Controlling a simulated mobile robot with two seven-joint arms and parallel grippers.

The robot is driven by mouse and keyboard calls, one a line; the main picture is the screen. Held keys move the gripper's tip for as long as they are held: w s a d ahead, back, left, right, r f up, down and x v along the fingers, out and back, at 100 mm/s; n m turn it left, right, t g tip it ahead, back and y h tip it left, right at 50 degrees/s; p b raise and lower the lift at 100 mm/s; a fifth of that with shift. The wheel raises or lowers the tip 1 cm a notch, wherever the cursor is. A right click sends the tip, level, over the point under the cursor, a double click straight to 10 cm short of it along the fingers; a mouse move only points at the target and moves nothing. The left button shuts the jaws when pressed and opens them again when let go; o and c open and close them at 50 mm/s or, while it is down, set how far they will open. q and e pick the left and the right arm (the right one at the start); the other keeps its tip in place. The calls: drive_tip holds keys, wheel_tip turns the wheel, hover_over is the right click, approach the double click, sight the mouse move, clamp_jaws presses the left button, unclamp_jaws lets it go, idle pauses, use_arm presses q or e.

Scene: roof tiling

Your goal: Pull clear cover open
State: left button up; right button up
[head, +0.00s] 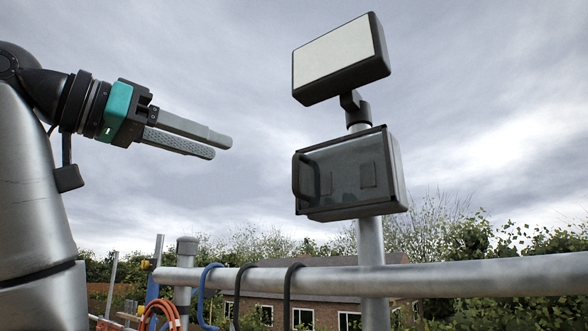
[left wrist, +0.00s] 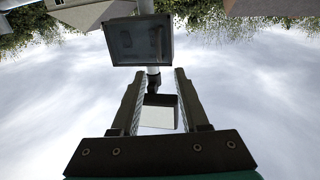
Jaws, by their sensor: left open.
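The clear cover (head: 343,173) is a smoky, see-through front on a dark box mounted on a metal post. It looks shut, with a dark handle (head: 297,176) on its left side. Two dim rectangular shapes show behind it. My left gripper (head: 222,147) is open and empty, to the left of the box and slightly above its middle, apart from it. In the left wrist view the picture is upside down; the cover (left wrist: 139,41) lies beyond the two spread fingers (left wrist: 154,72). My right gripper is not in view.
A floodlight-like panel (head: 335,58) sits on the post above the box. A metal rail (head: 470,276) runs below it, with blue and dark hooks or cables (head: 289,290) hanging over it. Orange hose (head: 160,315) hangs lower left. Open air lies between gripper and box.

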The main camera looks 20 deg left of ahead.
sight(293, 170)
use_arm(q)
drive_tip(key=p+x, duration=0.1)
drive_tip(key=x, duration=0.3)
drive_tip(key=p+x, duration=0.2)
drive_tip(key=x, duration=0.3)
drive_tip(key=p+x, duration=0.2)
drive_tip(key=x, duration=0.2)
drive_tip(key=shift+d+r, duration=0.3)
drive_tip(key=shift+d, duration=0.05)
drive_tip(key=shift+w+d+f, duration=0.1)
drive_tip(key=shift+w+d, duration=0.2)
drive_tip(key=shift+w, duration=0.35)
drive_tip(key=shift+c, duration=0.3)
clamp_jaws()
